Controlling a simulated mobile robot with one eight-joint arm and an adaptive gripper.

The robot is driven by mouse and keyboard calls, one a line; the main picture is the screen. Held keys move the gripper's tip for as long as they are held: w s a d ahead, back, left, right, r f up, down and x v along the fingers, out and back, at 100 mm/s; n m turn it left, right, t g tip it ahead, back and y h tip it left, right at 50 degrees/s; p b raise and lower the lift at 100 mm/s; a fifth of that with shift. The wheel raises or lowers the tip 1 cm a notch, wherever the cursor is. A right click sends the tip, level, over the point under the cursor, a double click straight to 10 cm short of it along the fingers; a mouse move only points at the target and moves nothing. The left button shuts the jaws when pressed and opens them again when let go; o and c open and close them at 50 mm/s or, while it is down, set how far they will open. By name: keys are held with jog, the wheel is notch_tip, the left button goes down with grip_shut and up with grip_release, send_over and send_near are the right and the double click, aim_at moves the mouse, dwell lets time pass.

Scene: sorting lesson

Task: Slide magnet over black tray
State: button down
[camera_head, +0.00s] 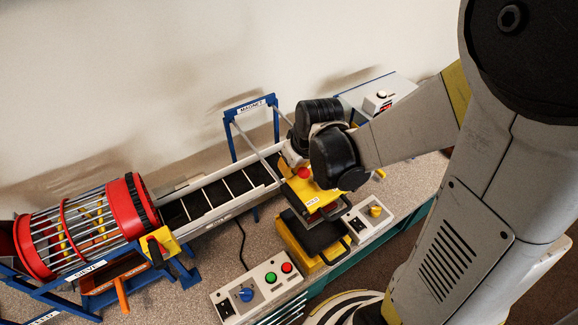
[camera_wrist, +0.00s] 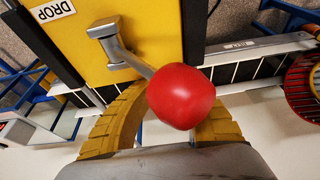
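The magnet is a yellow carriage (camera_head: 318,191) with a black handle loop, below and right of the blue frame labelled MAGNET. Its red knob (camera_head: 303,172) sits on a grey lever, which shows beside a DROP label (camera_wrist: 52,11) in the wrist view. My gripper (camera_head: 297,156) reaches the knob. In the wrist view its yellow ribbed fingers lie close on both sides of the red knob (camera_wrist: 181,97) and appear shut on it. The knob hides the fingertips. The black tray (camera_head: 325,236) sits in a yellow holder in front of the carriage, partly overlapped by it.
A dark conveyor (camera_head: 222,190) runs left to the red drum sieve (camera_head: 125,208). The blue gantry (camera_head: 234,140) stands behind the carriage. A button box (camera_head: 258,287) and another control box (camera_head: 368,221) flank the black tray. A grey box stands at the back right.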

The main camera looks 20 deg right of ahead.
jog(key=shift+s, duration=0.25)
